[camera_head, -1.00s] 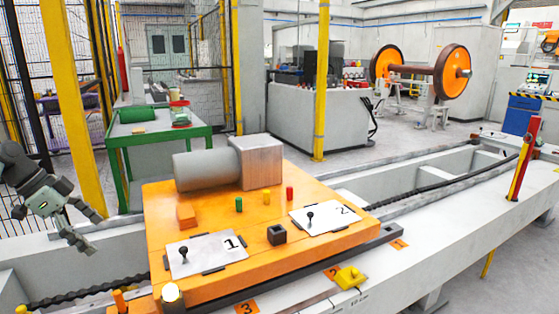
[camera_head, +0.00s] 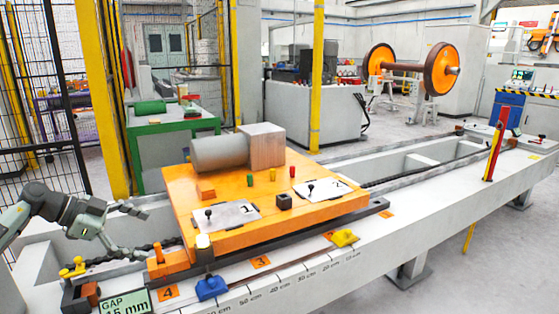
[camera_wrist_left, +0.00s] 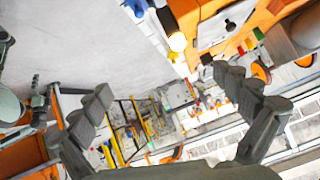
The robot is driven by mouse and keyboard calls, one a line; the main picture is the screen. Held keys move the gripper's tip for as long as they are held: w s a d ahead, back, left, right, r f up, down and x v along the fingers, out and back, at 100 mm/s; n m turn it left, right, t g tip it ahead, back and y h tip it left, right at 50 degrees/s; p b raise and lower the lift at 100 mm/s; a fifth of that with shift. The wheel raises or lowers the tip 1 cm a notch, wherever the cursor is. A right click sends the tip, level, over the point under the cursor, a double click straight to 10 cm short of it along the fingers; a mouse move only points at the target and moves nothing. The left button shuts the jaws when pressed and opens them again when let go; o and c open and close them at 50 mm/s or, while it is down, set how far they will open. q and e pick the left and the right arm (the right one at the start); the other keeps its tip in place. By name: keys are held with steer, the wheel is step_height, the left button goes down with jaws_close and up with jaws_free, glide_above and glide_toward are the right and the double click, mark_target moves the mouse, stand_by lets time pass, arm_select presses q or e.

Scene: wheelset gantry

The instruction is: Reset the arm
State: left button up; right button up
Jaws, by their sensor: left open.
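My left gripper (camera_head: 140,232) comes in from the left in the head view. Its fingers are spread and nothing is between them. It is beside the left end of the orange carriage (camera_head: 180,215), over the rail bed and dark chain (camera_head: 105,260). In the left wrist view the left gripper (camera_wrist_left: 163,88) shows two wide-apart dark fingers, with the floor and blurred machinery beyond. The orange carriage (camera_wrist_left: 268,15) shows there at upper right.
The carriage bears a grey motor (camera_head: 220,153), plates 1 (camera_head: 235,214) and 2 (camera_head: 325,188), and small coloured pegs. A blue block (camera_head: 211,288) and a yellow block (camera_head: 344,238) sit on the scaled front beam. A green table (camera_head: 165,126) stands behind.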

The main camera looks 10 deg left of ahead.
arm_select(q)
steer(key=w+d+f+n+t, duration=0.25)
steer(key=w+d+t, duration=0.25)
steer(key=d+t, duration=0.45)
steer(key=s+a+f+n+g+y, duration=0.2)
steer(key=s+f+n+y, duration=0.35)
steer(key=f, duration=0.35)
steer(key=s+a+f+n+g+y, duration=0.1)
steer(key=s+f+n+g+y, duration=0.1)
steer(key=s+f+n+y, duration=0.5)
steer(key=s+d+f+m+g+h, duration=0.1)
steer(key=s+d+f+g, duration=0.3)
steer(key=s+f, duration=0.5)
steer(key=s+d+f+m+g+h, duration=0.2)
steer(key=s+d+f+g, duration=0.3)
steer(key=s+f, duration=0.3)
steer(key=s+d, duration=0.1)
steer(key=s, duration=0.2)
steer(key=shift+s+d+f+m, duration=0.3)
steer(key=shift+s+d+f, duration=0.05)
steer(key=shift+f, duration=0.05)
steer(key=shift+g+h, duration=0.25)
steer(key=shift+c, duration=0.5)
